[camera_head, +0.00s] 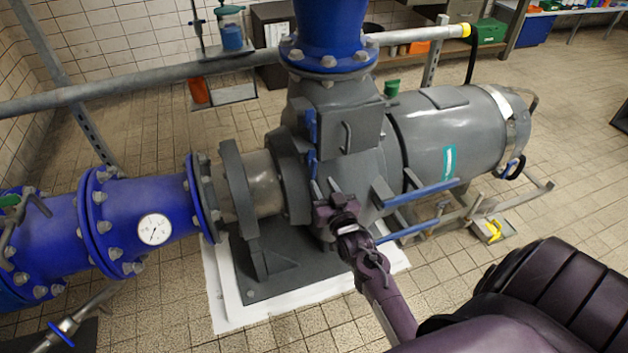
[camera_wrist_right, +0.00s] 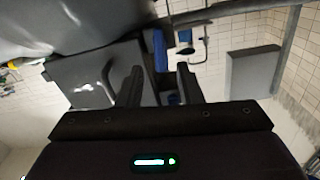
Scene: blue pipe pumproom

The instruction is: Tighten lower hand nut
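The grey pump's square cover (camera_head: 348,130) has a bar handle and two blue hand nuts along its left edge. The upper hand nut (camera_head: 311,125) is in plain view. The lower hand nut (camera_head: 313,163) sits just above my right gripper (camera_head: 321,192), which partly covers the area below it. In the right wrist view, my right gripper (camera_wrist_right: 159,84) is open, its two dark fingers apart. A longer blue part (camera_wrist_right: 160,48) shows beyond the fingertips. My left gripper is not in view.
A blue pipe with a gauge (camera_head: 154,229) joins the pump at left. A blue flange (camera_head: 328,55) rises above it. The grey motor (camera_head: 462,130) extends right. A grey rail pipe (camera_head: 150,82) runs behind. Tiled floor in front is mostly free.

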